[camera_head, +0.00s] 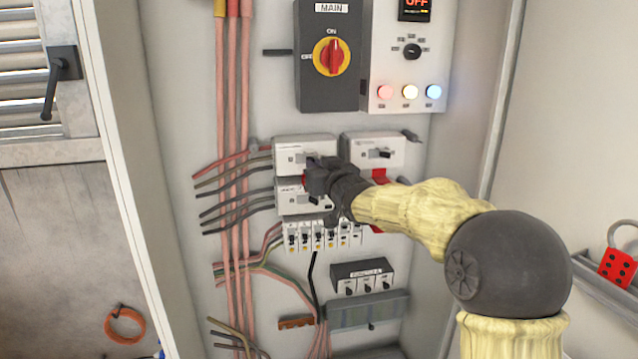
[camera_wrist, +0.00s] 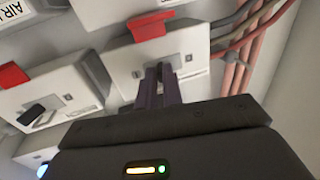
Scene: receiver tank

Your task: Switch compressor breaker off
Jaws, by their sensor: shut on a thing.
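A white breaker (camera_head: 292,146) sits at the upper left of the breaker group; its label is too small to read, so I cannot tell by name that it is the compressor breaker. My gripper (camera_head: 318,168) is at its lower right front and hides part of it. In the wrist view my gripper (camera_wrist: 160,76) has its narrow dark fingers close together against the face of this breaker (camera_wrist: 125,62), shut on its handle. The handle is mostly hidden between the fingers. A red tab (camera_wrist: 150,25) shows on the breaker's edge.
A second white breaker (camera_head: 368,147) with a dark handle is to the right. Another breaker (camera_head: 290,197) is below, partly hidden by my gripper. A row of small breakers (camera_head: 305,235) lies lower. The main switch (camera_head: 331,56) is above. Cables (camera_head: 232,110) run down the left.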

